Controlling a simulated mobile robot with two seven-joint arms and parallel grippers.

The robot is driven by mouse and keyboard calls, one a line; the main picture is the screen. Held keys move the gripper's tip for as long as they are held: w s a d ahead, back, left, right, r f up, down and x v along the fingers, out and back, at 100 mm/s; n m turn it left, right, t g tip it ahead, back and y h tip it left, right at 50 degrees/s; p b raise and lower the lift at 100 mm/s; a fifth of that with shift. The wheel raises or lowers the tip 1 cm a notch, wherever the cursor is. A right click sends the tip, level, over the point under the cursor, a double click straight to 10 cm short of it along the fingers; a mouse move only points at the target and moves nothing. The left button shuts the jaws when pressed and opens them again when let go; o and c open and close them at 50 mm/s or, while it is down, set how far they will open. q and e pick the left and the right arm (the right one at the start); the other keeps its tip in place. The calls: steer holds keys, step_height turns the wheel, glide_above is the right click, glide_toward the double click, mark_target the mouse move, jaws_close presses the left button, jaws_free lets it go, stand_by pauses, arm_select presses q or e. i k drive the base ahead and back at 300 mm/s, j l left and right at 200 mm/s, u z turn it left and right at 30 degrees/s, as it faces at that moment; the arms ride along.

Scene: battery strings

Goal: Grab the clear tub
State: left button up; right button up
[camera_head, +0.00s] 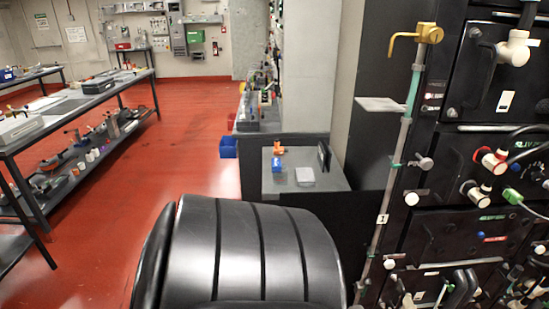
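A small, pale, clear-looking tub (305,176) sits on the grey top of a low table (326,184) in the middle of the view. It is small at this distance, so I cannot tell whether it has a lid or holds anything. A blue item (277,164) stands just left of it, and an orange item (278,149) stands behind that. Neither of my grippers is in view.
A tall black equipment rack (440,237) with hoses, valves and a brass fitting (428,33) fills the right side. Long workbenches (60,118) with tools stand at the left. Open red floor (190,135) lies between. A blue bin (228,147) is beside the low table.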

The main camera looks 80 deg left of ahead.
mark_target(280, 175)
steer(key=u, duration=0.45)
steer(key=l+u, duration=0.15)
steer(key=u, duration=0.3)
steer(key=l+u, duration=0.1)
steer(key=u, duration=0.8)
steer(key=l+u, duration=0.15)
steer(key=u, duration=0.8)
